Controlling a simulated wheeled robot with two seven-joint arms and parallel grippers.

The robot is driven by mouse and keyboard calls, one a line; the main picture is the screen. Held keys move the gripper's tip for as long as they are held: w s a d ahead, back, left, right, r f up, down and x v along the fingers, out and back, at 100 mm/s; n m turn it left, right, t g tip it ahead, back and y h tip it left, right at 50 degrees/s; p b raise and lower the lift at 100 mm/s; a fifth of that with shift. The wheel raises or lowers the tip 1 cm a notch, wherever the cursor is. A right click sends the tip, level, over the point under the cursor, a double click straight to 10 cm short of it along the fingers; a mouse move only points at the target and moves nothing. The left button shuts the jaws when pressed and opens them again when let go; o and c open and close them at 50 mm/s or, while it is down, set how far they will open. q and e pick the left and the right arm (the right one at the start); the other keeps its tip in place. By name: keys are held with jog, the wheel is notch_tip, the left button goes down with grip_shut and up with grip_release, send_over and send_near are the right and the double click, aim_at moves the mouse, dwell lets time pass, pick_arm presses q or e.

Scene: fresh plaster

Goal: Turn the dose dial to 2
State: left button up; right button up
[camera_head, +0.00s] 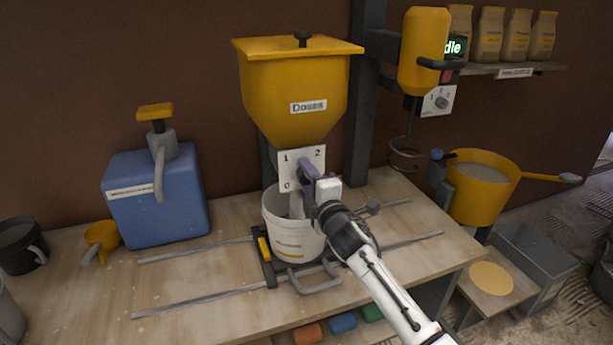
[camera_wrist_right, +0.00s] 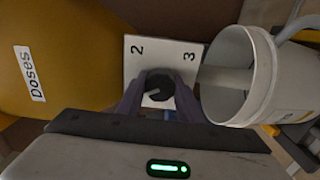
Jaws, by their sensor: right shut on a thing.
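The dose dial is a dark round knob (camera_wrist_right: 159,88) on a white plate (camera_wrist_right: 135,62), with 2 and 3 readable in the right wrist view. In the head view the plate (camera_head: 287,170) sits under the yellow hopper (camera_head: 292,95) labelled Doses, with 0, 1 and 2 visible. A pale mark on the knob lies toward its lower left in the wrist view; the number it points at is hard to tell. My right gripper (camera_head: 308,172) is shut on the knob, one finger on each side. My left gripper is out of view.
A white bucket (camera_head: 279,213) stands below the dial on a slide with rails, close to my right gripper. A blue box with a pump (camera_head: 158,200) stands left. A yellow pan (camera_head: 483,199) and a mixer (camera_head: 424,55) are right. The front-left bench is mostly clear.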

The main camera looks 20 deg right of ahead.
jog(key=m, duration=0.6)
jog(key=shift+m+p, duration=0.3)
jog(key=shift+p, duration=0.1)
jog(key=m+p, duration=0.1)
jog(key=m, duration=0.3)
jog(key=shift+f+m+p, duration=0.1)
jog(key=shift+m+p, duration=0.2)
jog(key=shift+m, duration=1.3)
jog(key=o, duration=1)
jog(key=shift+o, duration=0.2)
